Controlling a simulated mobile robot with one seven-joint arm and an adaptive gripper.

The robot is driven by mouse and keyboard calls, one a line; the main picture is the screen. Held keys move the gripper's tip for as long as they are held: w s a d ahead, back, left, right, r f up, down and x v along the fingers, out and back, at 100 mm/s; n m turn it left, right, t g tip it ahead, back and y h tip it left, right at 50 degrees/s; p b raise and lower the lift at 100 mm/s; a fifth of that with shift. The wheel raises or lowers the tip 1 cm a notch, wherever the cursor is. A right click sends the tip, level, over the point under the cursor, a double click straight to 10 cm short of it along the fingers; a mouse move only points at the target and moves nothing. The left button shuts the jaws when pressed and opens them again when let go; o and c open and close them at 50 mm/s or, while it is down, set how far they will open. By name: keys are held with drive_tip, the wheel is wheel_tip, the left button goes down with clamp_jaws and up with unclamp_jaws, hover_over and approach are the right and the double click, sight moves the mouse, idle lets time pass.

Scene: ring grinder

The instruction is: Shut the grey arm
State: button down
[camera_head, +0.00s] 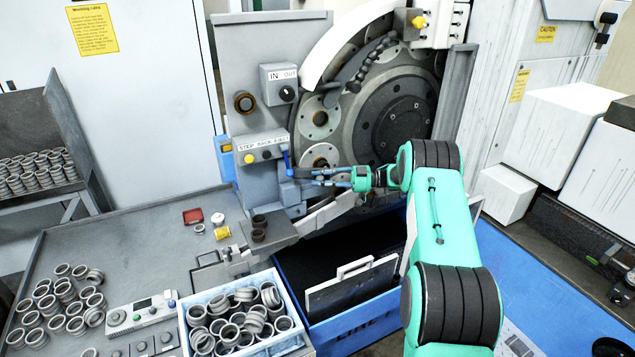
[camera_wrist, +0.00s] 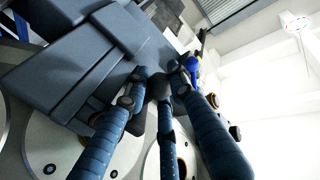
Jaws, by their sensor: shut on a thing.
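The exact contact is hidden behind the fingertips.
A blue lever (camera_head: 287,160) stands close by my fingertips. The large grinder wheel (camera_head: 395,108) is behind my wrist. Below are a blue bin (camera_head: 355,325) with a handled plate (camera_head: 352,285) and a white box (camera_head: 282,355) of rings. Loose rings lie on the table at left.

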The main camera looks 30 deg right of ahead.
drive_tip(key=shift+w+d+f+n+g+y, duration=0.1)
drive_tip(key=shift+w+d+n+g+y, duration=0.15)
drive_tip(key=shift+w+d+n+g, duration=0.45)
drive_tip(key=shift+d+f+n+g+y, duration=0.1)
drive_tip(key=shift+n+g+y, duration=0.2)
drive_tip(key=shift+g, duration=0.65)
drive_tip(key=shift+w+d+f+n+g+y, duration=0.15)
drive_tip(key=shift+w+d+n+g, duration=0.2)
drive_tip(key=shift+n+g, duration=0.4)
drive_tip(key=shift+w+r+g, duration=0.1)
drive_tip(key=shift+r+g, duration=0.05)
drive_tip(key=shift+g, duration=0.15)
drive_tip(key=c, duration=1.7)
unclamp_jaws()
drive_tip(key=shift+d, duration=0.1)
drive_tip(key=shift+r, duration=0.2)
